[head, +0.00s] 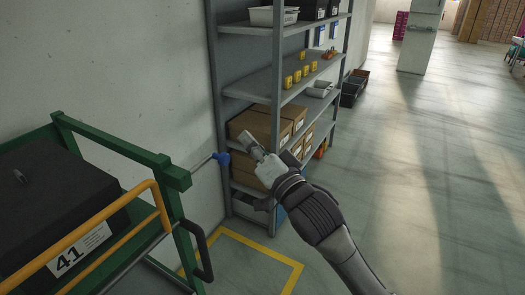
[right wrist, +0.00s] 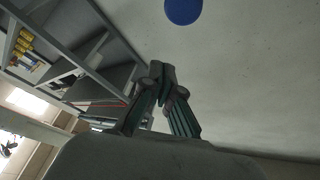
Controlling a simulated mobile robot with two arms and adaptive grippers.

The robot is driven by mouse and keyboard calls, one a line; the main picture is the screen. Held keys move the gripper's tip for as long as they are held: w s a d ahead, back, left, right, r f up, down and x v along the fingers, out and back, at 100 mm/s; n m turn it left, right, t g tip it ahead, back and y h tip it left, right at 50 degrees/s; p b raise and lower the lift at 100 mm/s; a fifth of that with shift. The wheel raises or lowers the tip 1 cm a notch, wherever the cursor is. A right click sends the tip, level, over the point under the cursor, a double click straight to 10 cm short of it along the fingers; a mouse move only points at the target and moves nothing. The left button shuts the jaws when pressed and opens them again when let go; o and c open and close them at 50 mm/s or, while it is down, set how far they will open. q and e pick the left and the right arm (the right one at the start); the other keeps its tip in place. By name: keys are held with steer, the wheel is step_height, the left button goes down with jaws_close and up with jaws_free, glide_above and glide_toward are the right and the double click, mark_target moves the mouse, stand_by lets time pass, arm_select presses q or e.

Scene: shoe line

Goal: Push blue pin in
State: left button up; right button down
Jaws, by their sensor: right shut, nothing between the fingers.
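The blue pin (head: 222,158) has a round blue head on a thin grey rod. The rod sticks out to the right from the green frame (head: 178,178) of the cart. My right gripper (head: 249,141) is shut and empty, just right of the blue head in the head view; a gap shows between them there. In the right wrist view the blue head (right wrist: 184,10) is a disc at the top edge, partly cut off, beyond the shut fingertips (right wrist: 163,76) and apart from them in the picture. My left gripper is not in view.
A grey shelf rack (head: 277,120) with cardboard boxes (head: 252,122) stands behind my right gripper. The cart carries a black case (head: 60,205) and a yellow rail (head: 85,240). Yellow tape (head: 262,252) marks the floor. Open floor lies to the right.

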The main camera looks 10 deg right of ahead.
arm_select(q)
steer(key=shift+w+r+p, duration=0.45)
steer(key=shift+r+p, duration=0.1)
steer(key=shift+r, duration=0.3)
arm_select(e)
steer(key=a, duration=0.1)
steer(key=a+f, duration=0.2)
steer(key=shift+s+f, duration=0.15)
steer(key=shift+s, duration=0.1)
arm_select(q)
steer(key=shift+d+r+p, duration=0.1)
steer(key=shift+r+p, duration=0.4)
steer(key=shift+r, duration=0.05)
arm_select(e)
steer(key=s+a, duration=0.2)
steer(key=s, duration=0.1)
steer(key=s+a, duration=0.1)
steer(key=shift+s+f, duration=0.1)
steer(key=shift+s, duration=0.2)
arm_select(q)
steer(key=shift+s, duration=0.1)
arm_select(e)
steer(key=shift+a, duration=0.1)
